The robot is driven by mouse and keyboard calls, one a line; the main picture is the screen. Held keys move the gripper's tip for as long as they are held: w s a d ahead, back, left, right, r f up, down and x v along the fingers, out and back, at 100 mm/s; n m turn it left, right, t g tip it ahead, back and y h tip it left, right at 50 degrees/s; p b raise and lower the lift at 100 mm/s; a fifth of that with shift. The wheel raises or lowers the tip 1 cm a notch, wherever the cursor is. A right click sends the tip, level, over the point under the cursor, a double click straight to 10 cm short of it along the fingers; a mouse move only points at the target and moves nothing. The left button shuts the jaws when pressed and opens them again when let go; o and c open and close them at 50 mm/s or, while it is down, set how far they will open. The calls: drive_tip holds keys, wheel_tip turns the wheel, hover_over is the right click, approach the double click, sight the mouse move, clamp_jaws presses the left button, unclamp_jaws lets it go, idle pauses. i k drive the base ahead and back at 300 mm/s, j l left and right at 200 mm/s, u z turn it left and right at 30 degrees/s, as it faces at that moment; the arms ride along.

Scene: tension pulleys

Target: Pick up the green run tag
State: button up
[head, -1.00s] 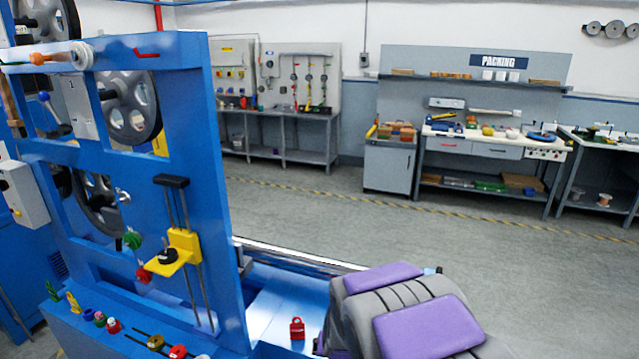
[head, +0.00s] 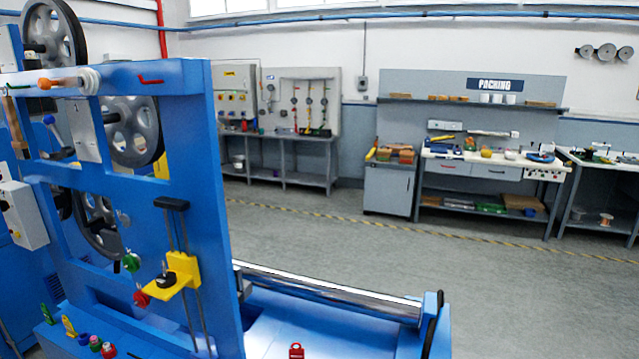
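A small green tag (head: 47,314) stands at the left end of the blue ledge at the foot of the machine frame, low at the left of the head view. It looks upright, and its lettering is too small to read. A yellow tag (head: 69,325) stands just right of it. My gripper is not in view, so I cannot see whether it is open or shut.
The blue pulley frame (head: 205,190) fills the left side, with a yellow slider block (head: 184,268) jutting out. Several coloured knobs sit right of the tags. A red padlock-shaped piece (head: 296,351) lies on the blue bed. Open floor (head: 330,235) lies behind.

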sight(49, 321)
drive_tip(key=u, duration=1.8)
drive_tip(key=i+j+u, duration=0.1)
drive_tip(key=u, duration=0.75)
drive_tip(key=i, duration=3.45)
drive_tip(key=i+z, duration=0.15)
drive_tip(key=i, duration=0.65)
drive_tip(key=i+j+z, duration=0.15)
drive_tip(key=i, duration=0.65)
drive_tip(key=i+z, duration=0.1)
drive_tip(key=z, duration=1.75)
